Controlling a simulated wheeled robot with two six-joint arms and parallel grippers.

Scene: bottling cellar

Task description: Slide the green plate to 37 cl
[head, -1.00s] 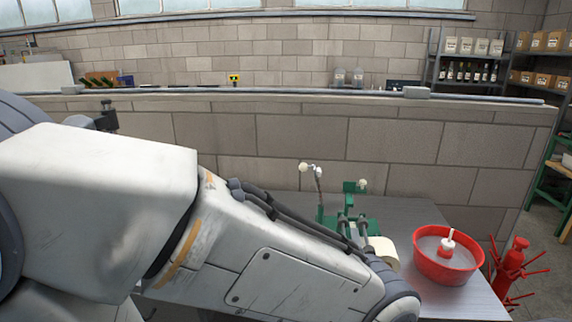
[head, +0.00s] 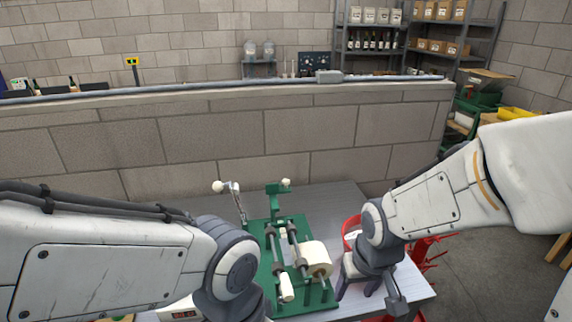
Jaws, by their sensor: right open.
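A green bench machine (head: 262,235) stands on the grey metal table, with rods, rollers and a white-knobbed lever. A cream roll (head: 316,258) sits on its right side. Which green part is the sliding plate, and any 37 cl mark, I cannot make out. My right gripper (head: 369,293) is open and points down over the table's right part, just right of the machine and roll. I see nothing between its jaws. My left arm crosses the lower left and covers the machine's near left side; its gripper is out of view.
A red bowl (head: 350,229) is partly hidden behind my right wrist. A red rack (head: 425,250) stands off the table's right edge. A block wall (head: 220,145) closes off the back. The table's back strip (head: 330,195) is clear.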

